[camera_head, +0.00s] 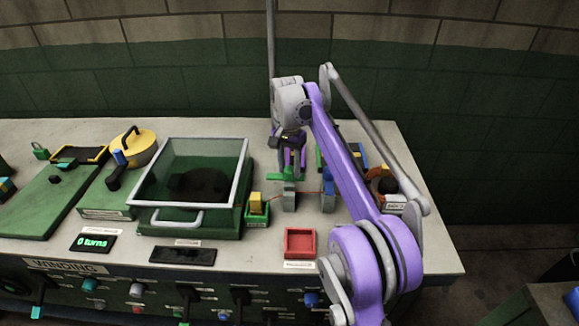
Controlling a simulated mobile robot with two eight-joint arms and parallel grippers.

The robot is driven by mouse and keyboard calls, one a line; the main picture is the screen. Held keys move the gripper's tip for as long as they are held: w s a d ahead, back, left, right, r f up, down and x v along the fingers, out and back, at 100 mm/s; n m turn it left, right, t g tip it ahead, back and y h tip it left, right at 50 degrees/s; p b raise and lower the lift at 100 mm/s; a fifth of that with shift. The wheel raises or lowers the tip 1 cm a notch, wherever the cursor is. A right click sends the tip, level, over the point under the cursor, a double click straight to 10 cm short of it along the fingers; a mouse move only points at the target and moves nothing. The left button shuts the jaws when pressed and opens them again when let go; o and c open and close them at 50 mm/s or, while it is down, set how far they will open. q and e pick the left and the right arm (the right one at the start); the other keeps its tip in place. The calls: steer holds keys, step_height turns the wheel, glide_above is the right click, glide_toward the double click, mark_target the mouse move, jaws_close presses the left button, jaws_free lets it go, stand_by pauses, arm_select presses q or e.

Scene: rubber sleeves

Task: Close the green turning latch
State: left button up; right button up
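The green turning latch (287,175) is a small green bar on top of a grey block (290,200), right of the glass-lidded box. It lies roughly crosswise in the camera_head view. My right gripper (290,160) points down just above and behind the latch. Its purple fingers are close over the latch; whether they touch it, and how far apart they are, is too small to tell. A thin red-orange line runs from the grey block to a blue post (328,195) on the right. My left gripper is out of view.
A glass-lidded green box (188,218) stands left of the latch. A small yellow block (256,203) sits between them. A red tray (300,243) lies in front. My purple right arm covers the bench's right part. A yellow pot (139,150) stands back left.

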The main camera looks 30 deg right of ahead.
jaws_close()
steer(key=n+p, duration=0.2)
steer(key=n, duration=0.1)
steer(key=shift+r, duration=0.15)
steer(key=n+p, duration=0.2)
steer(key=n, duration=0.1)
steer(key=shift+n, duration=0.4)
steer(key=n+p, duration=0.2)
steer(key=n, duration=0.3)
steer(key=n+p, duration=0.1)
steer(key=n, duration=0.5)
stand_by(0.4)
